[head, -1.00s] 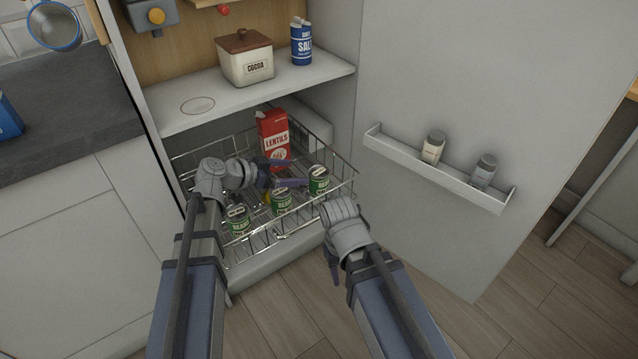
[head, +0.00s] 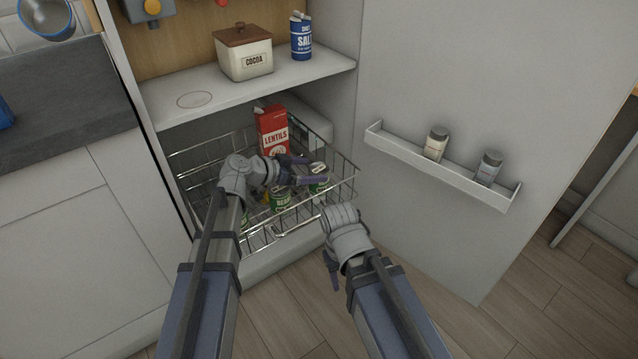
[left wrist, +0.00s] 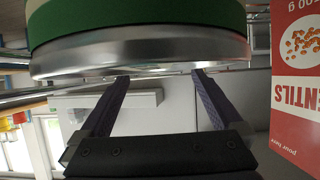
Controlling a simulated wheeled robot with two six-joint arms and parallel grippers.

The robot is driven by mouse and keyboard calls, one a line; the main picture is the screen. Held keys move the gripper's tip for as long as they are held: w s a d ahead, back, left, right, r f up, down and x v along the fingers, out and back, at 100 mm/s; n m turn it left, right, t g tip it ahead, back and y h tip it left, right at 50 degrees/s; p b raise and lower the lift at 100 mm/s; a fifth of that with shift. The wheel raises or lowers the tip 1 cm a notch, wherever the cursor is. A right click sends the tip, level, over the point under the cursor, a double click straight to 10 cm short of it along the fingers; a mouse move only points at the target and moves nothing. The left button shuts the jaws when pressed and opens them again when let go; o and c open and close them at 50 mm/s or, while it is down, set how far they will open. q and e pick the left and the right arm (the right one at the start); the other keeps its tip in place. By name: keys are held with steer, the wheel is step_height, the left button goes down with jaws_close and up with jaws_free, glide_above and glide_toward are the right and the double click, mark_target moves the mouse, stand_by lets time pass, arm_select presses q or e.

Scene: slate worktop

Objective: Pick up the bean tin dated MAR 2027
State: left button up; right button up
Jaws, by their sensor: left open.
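Three green bean tins are in the wire basket in the head view: the right tin (head: 319,188), the middle tin (head: 280,204) and the left tin (head: 243,217), mostly hidden by my left arm. No date is readable on any. My left gripper (head: 311,170) is open at the right tin, its fingers pointing right. In the left wrist view, a green tin with a silver rim (left wrist: 140,50) fills the top, just beyond the spread fingertips (left wrist: 162,77); I cannot tell whether they touch it. My right gripper (head: 330,272) hangs low in front of the basket, its jaw unclear.
The red lentils box (head: 272,132) stands behind the tins and shows in the left wrist view (left wrist: 297,80).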

arm_select(q)
steer(key=shift+x, duration=0.8)
steer(key=shift+a, duration=0.1)
steer(key=shift+c, duration=0.2)
jaws_close()
steer(key=shift+r, duration=0.1)
step_height(320, 180, up, 10)
steer(key=p, duration=1)
